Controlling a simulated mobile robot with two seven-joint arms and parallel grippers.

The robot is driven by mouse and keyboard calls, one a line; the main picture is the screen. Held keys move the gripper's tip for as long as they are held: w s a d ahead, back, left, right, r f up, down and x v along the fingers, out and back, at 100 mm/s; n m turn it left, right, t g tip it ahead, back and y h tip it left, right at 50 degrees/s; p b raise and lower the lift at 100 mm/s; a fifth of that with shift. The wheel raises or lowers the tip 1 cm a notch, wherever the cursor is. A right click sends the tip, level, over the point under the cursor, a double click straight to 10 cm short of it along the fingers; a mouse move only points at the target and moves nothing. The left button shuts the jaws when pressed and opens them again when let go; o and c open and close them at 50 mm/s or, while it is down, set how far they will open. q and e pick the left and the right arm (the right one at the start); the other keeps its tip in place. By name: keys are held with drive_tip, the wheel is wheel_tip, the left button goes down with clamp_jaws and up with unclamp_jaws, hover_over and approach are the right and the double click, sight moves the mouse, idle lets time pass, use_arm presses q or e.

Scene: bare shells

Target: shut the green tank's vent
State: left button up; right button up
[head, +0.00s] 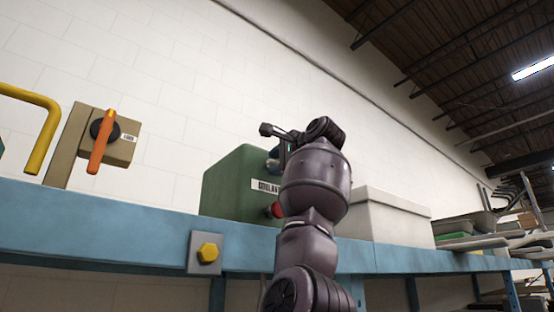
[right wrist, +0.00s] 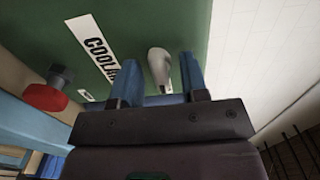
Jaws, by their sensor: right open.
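The green tank (head: 226,190) stands on the blue bench, partly hidden behind my right arm in the head view. Its side, with a "COOLANT" label (right wrist: 92,48), fills much of the right wrist view. A pale grey rounded lever (right wrist: 159,66) sticks out from this side; it looks like the vent, but I cannot tell for sure. A red knob (right wrist: 45,97) on a dark stem sits to its left. My right gripper (right wrist: 161,82) is open, with its blue fingers on either side of the lever and gaps visible. My left gripper is not in view.
The blue bench (head: 140,225) runs across the head view. A tan box (head: 122,152) with an orange handle (head: 101,142) and a yellow pipe (head: 46,140) are at left. A white bin (head: 392,218) stands right of the tank. A yellow hex knob (head: 208,252) is on the bench front.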

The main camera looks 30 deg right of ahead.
drive_tip(key=shift+w, duration=0.1)
clamp_jaws()
drive_tip(key=shift+n, duration=8.9)
